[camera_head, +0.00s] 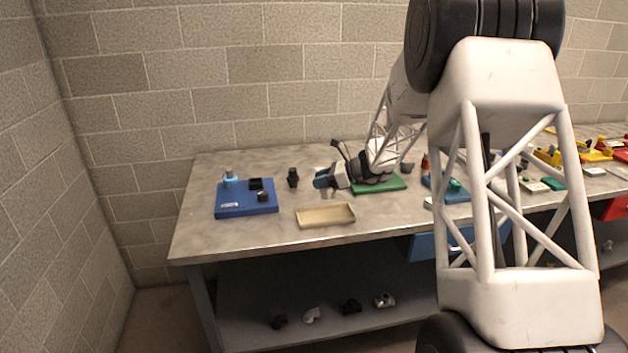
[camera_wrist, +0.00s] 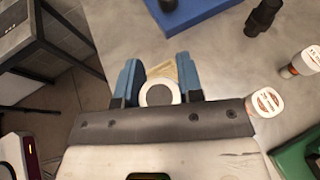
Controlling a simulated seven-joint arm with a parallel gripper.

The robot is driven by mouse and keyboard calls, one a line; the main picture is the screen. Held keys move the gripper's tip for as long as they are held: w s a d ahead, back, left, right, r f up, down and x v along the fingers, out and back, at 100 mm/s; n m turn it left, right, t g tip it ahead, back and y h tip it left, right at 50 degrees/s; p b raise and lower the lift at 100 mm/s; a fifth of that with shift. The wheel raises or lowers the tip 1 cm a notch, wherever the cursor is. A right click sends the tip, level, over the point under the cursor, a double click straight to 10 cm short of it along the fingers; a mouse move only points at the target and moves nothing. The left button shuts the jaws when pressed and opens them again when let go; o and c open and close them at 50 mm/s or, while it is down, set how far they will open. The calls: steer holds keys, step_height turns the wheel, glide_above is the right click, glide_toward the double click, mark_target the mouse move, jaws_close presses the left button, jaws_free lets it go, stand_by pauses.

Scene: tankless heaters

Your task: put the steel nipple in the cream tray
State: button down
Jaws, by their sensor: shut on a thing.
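My gripper (camera_head: 326,182) is above the bench, a little behind and above the cream tray. Its blue fingers (camera_wrist: 157,84) are shut on the steel nipple (camera_wrist: 159,94), which shows end-on as a pale ring around a dark grey middle. The cream tray (camera_head: 325,223) lies flat near the bench's front edge and looks empty in the head view. In the wrist view only a beige patch of the tray (camera_wrist: 164,71) shows between the fingers, partly hidden by the nipple. The nipple is apart from the tray.
A blue board (camera_head: 246,210) with fittings lies left of the tray. A black fitting (camera_head: 293,178) stands behind the tray's left end. A green board (camera_head: 385,186) lies under my arm. Two white-capped pieces (camera_wrist: 265,102) (camera_wrist: 303,62) stand nearby. Bare bench surrounds the tray.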

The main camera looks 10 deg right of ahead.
steer(key=shift+f, duration=0.1)
stand_by(0.3)
steer(key=shift+f, duration=3.3)
steer(key=shift+f, duration=0.55)
steer(key=c, duration=0.7)
jaws_free()
steer(key=shift+d, duration=0.1)
steer(key=shift+v, duration=3.8)
